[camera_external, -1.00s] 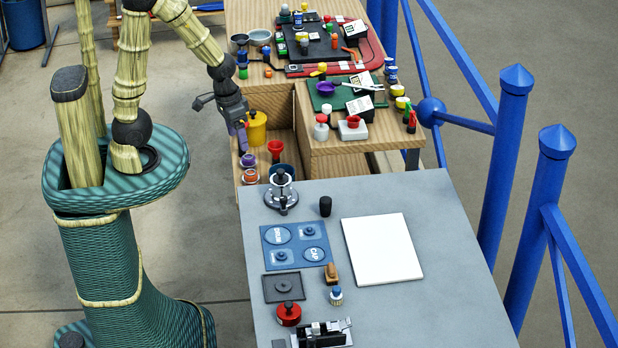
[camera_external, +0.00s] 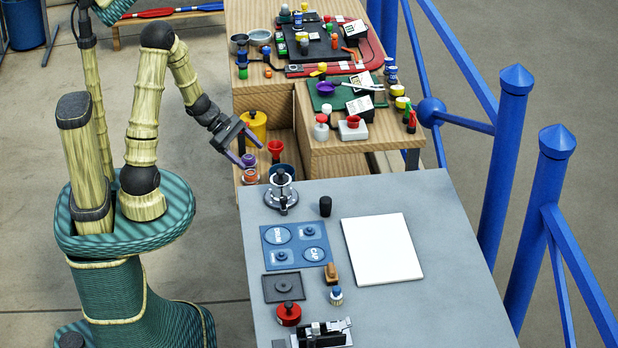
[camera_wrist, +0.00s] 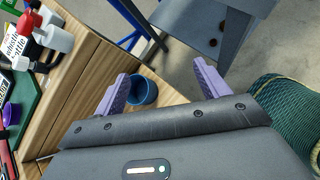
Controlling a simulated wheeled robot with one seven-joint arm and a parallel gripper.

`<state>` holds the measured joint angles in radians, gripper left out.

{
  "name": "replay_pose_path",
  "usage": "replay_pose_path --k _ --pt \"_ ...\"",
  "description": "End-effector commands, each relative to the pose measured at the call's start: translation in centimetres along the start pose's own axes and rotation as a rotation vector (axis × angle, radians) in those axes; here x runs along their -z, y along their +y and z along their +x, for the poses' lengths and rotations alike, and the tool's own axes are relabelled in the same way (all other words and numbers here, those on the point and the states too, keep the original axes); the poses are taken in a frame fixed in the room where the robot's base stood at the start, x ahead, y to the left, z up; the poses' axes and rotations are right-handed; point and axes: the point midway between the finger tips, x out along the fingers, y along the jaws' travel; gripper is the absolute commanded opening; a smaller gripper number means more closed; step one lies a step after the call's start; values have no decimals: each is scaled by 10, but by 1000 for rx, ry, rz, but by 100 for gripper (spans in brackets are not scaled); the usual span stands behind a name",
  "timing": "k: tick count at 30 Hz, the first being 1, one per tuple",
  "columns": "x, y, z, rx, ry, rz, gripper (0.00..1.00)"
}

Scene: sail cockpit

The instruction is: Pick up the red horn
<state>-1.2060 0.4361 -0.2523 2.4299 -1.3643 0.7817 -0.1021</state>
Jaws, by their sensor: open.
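A small red funnel-shaped thing (camera_external: 276,147), which looks like the red horn, stands in the low wooden bay, just behind a dark blue cup (camera_external: 284,172). My gripper (camera_external: 252,151) is open and empty, to the left of the red horn in the external view and pointing down and right. Its two purple fingers spread apart in the wrist view (camera_wrist: 161,70). There the blue cup (camera_wrist: 146,90) shows between and below the fingertips. I cannot make out the red horn in the wrist view.
A yellow canister (camera_external: 254,124) stands close behind my gripper. The wooden worktop (camera_external: 330,148) rises at right, crowded with items. The grey table (camera_external: 400,195) lies in front.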

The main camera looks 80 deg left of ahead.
Motion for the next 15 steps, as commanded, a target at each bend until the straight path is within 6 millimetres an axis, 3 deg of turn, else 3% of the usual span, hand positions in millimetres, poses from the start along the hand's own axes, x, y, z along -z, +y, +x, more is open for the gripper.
replay_pose_path --k 1,9,12,15 --pt "25 10 2 -71 -22 -89 74" --pt "119 62 -34 -454 -155 -493 74" --pt "145 73 -50 -560 -192 -588 74" --pt "157 78 -59 -613 -210 -633 74"
